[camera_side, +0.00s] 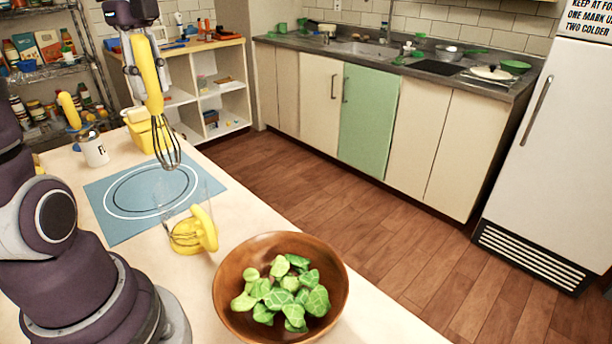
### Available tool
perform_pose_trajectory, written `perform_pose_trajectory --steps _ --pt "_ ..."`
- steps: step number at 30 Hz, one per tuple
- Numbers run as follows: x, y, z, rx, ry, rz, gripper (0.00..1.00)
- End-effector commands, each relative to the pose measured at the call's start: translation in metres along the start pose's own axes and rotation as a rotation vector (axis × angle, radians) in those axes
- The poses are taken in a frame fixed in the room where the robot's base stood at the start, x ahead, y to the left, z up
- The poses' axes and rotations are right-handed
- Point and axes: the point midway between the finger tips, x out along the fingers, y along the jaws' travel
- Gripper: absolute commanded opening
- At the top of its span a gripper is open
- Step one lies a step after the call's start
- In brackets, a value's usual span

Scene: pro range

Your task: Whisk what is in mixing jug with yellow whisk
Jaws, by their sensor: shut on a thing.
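My gripper (143,65) is at the upper left, pointing down and shut on the yellow handle of the yellow whisk (150,85). The whisk hangs nearly upright with its dark wire loops (168,148) lowest, in the air over the far part of the blue mat as seen here. The mixing jug (184,236) is clear, with a yellow handle on its right side and yellow contents low inside. It stands at the near edge of the mat, below the whisk in the picture and apart from it. Thin dark lines show in the jug; I cannot tell what they are.
A wooden bowl (228,302) of green leafy pieces stands close to the jug. The blue mat (120,228) has a white oval outline. A white mug (93,150) and a yellow container (140,134) stand at the table's far end.

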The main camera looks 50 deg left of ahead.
Motion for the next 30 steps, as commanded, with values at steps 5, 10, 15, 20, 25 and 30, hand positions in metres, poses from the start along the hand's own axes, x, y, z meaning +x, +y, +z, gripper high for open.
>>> perform_pose_trajectory --steps 5,10,15,20,25,30 --pt "0.016 0.000 -0.002 0.006 -0.001 0.003 0.00" --pt "0.032 -0.001 -0.002 0.003 0.004 0.001 0.00" --pt "0.050 -0.001 -0.002 0.003 0.004 0.001 0.00" --pt "0.067 0.000 0.000 -0.002 0.002 0.002 0.00" --pt "0.084 0.000 0.000 -0.002 0.001 0.003 0.00" --pt "0.102 0.000 0.000 -0.003 0.001 0.003 0.00"
